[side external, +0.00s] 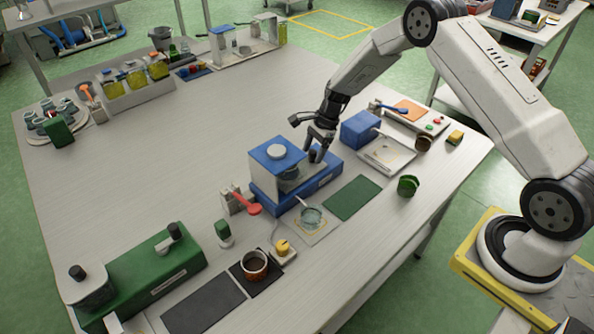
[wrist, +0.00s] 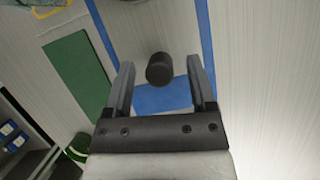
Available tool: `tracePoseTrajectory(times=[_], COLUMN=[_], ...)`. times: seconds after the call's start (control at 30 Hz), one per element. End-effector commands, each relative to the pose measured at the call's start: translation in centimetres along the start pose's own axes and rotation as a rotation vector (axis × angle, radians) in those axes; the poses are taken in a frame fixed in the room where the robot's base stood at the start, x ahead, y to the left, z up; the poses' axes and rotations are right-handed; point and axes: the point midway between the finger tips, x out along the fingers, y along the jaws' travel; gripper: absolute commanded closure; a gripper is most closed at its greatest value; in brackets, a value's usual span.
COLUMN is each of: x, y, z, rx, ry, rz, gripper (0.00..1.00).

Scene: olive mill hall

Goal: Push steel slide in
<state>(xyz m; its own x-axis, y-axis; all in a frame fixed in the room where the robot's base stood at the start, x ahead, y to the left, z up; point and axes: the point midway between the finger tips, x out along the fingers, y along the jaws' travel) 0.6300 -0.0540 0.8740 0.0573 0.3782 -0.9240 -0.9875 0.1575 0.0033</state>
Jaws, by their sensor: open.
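The blue-and-white device (side external: 275,158) with a round pale knob on top stands on a blue base (side external: 318,183) in the side view. In the wrist view, a pale metal panel, apparently the steel slide (wrist: 135,35), lies between two blue edges. A dark round knob (wrist: 159,69) stands out toward the camera, between and slightly beyond my fingertips. My gripper (side external: 318,150) is open at the right side of the device; it also shows in the wrist view (wrist: 162,80). I see no clear contact with the knob. How far the slide stands out cannot be told.
A green mat (side external: 353,197) and a glass dish (side external: 311,218) lie in front of the device. A red spoon (side external: 245,204) rests at its left. A blue box (side external: 361,129) and a shallow tray (side external: 388,154) stand close on the right. The table's back middle is clear.

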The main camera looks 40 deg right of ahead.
Motion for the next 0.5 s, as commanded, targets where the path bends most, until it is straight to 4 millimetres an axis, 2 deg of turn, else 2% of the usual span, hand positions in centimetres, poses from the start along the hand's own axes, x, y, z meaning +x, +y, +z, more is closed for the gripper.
tracePoseTrajectory(times=[0.13, 0.4, 0.47, 0.5], x=[0.65, 0.71, 0.71, 0.70], y=[0.02, 0.02, 0.02, 0.02], z=[0.00, 0.00, 0.00, 0.00], rx=[0.000, 0.000, 0.000, 0.000], ry=[0.000, 0.000, 0.000, 0.000], rz=[0.000, 0.000, 0.000, 0.000], gripper=[0.29, 0.29, 0.48, 0.60])
